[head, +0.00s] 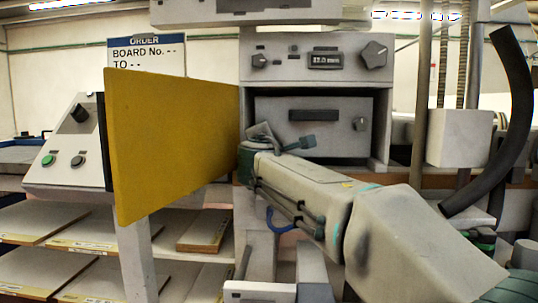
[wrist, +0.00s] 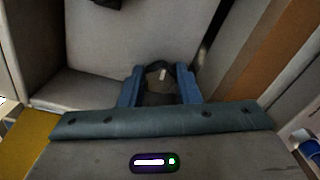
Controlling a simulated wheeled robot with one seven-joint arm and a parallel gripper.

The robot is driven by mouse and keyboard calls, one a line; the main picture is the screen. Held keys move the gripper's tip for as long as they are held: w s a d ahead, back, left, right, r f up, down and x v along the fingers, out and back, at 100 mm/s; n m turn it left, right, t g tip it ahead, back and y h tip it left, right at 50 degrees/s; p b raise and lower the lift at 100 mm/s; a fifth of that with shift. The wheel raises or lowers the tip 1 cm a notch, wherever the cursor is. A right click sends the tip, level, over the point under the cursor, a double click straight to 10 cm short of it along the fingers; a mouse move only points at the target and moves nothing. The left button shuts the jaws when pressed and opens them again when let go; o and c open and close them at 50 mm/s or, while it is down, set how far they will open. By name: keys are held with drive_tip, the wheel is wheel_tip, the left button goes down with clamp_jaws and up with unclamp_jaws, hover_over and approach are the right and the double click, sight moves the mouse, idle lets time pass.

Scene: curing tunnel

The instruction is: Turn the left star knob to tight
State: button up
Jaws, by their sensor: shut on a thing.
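The left star knob (wrist: 157,88) is a dark knob with a pale mark on its face. In the wrist view it sits between the two blue fingers of my gripper (wrist: 160,86), which are shut on it. In the head view my gripper (head: 284,139) is at the lower left of the grey front panel (head: 337,142) in the open housing, and my gripper and arm hide the left knob there. Another grey knob (head: 360,124) on the panel's right side is free. I cannot read how far the held knob is turned.
A yellow door (head: 172,142) stands open to the left, close beside my gripper. A dark handle (head: 314,114) is on the panel above my gripper. A control box (head: 70,145) stands far left. A thick black hose (head: 512,120) hangs at the right.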

drive_tip(key=shift+m+b, duration=0.3)
drive_tip(key=shift+m, duration=0.2)
drive_tip(key=o, duration=1)
drive_tip(key=shift+c, duration=0.2)
drive_tip(key=shift+s, duration=0.1)
drive_tip(key=s+p, duration=0.1)
drive_tip(key=s, duration=1.2)
drive_tip(key=shift+s+a+p, duration=0.25)
drive_tip(key=shift+s+p, duration=0.05)
